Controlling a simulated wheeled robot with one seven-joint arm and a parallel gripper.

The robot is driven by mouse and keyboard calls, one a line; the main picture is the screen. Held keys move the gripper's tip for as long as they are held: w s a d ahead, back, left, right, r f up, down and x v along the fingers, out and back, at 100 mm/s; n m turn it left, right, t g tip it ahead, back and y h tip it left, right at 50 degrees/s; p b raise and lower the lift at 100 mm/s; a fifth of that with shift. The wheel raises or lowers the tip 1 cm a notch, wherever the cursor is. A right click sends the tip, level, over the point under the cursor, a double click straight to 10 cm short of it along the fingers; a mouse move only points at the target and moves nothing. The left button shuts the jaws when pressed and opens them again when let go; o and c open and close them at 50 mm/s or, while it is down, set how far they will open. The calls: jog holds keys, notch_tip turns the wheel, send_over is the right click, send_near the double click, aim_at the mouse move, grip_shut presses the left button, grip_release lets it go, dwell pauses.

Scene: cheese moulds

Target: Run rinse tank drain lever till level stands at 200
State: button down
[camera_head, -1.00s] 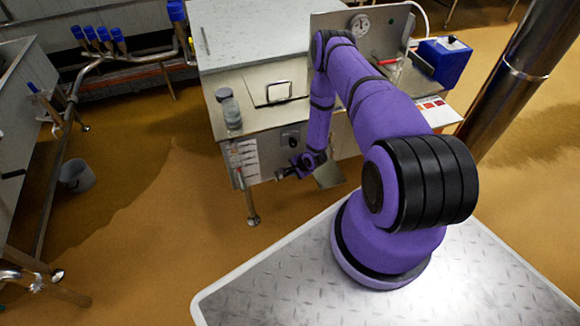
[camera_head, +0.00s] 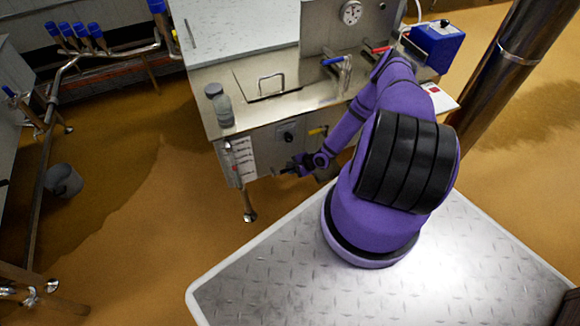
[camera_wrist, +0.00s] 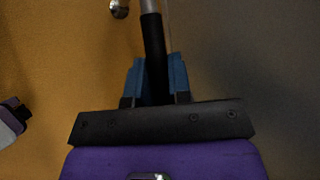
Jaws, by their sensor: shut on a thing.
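The rinse tank (camera_head: 265,142) is a steel box with a lidded top, left of my arm. My gripper (camera_head: 282,171) is low in front of it, small and dark in the head view. In the wrist view my gripper (camera_wrist: 157,80) has its blue fingers closed around a black lever grip (camera_wrist: 153,50), which continues into a bare metal rod. A pale sheet with reddish marks (camera_head: 244,158) is on the tank's front left, beside an upright tube. Its figures and any level are too small to read.
A yellow handle (camera_head: 318,130) is on the tank front. A blue handle (camera_head: 333,60) and a red handle (camera_head: 380,49) stand by the dial gauge (camera_head: 351,13). A jar (camera_head: 219,104) stands on the tank top. A grey bucket (camera_head: 63,181) is on the floor at left.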

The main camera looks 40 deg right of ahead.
jog(key=shift+f, duration=0.1)
dwell(0.5)
jog(key=c, duration=1.3)
grip_release()
jog(key=shift+c, duration=0.2)
jog(key=shift+r, duration=0.35)
notch_tip(320, 180, up, 2)
jog(key=shift+d+r, duration=0.1)
jog(key=shift+r, duration=0.1)
jog(key=s+a+r, duration=0.1)
jog(key=s+a, duration=0.1)
jog(key=s, duration=0.5)
jog(key=s+a, duration=0.3)
jog(key=s, duration=0.5)
jog(key=shift+a+r, duration=0.25)
jog(key=shift+r, duration=0.15)
